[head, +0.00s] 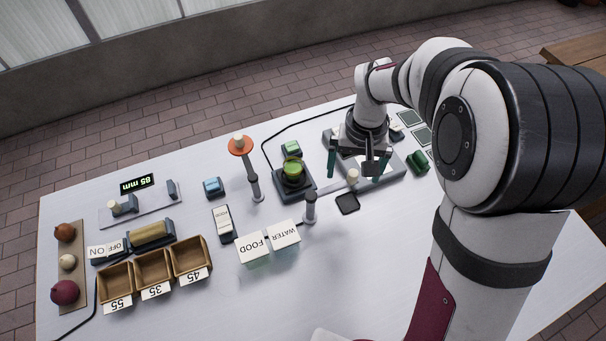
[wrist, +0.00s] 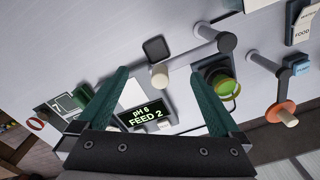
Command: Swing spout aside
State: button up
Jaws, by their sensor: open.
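A short grey post (head: 310,208) stands near the middle of the table with a pale upright peg (head: 352,177) to its right. In the wrist view a thin arm seems to run from the post (wrist: 228,42) to the peg (wrist: 160,76); this looks like the spout. My gripper (head: 350,168) is open and points down above the peg. In the wrist view the peg appears between the green fingertips (wrist: 160,73), with no clear contact.
A taller post carries an orange disc (head: 239,146) left of the cup. A small black pad (head: 347,204) lies near the peg. FOOD (head: 253,247) and WATER (head: 284,234) cards stand in front. A pH and feed display (wrist: 145,112) is near my fingers. The front right table is clear.

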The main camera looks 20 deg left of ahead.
dwell(0.3)
jog(key=shift+r, duration=3.5)
jog(key=shift+s+d+r, duration=0.1)
jog(key=shift+d, duration=0.05)
jog(key=s+d+r+m+y, duration=0.1)
jog(key=s+d+m, duration=0.3)
jog(key=s, duration=0.7)
jog(key=s+d+r+m, duration=0.1)
jog(key=s+d+m, duration=0.3)
jog(key=s+d, duration=0.3)
jog(key=s, duration=0.4)
jog(key=shift+d+m+y, duration=0.2)
jog(key=shift+m+y, duration=0.1)
jog(key=shift+y, duration=0.1)
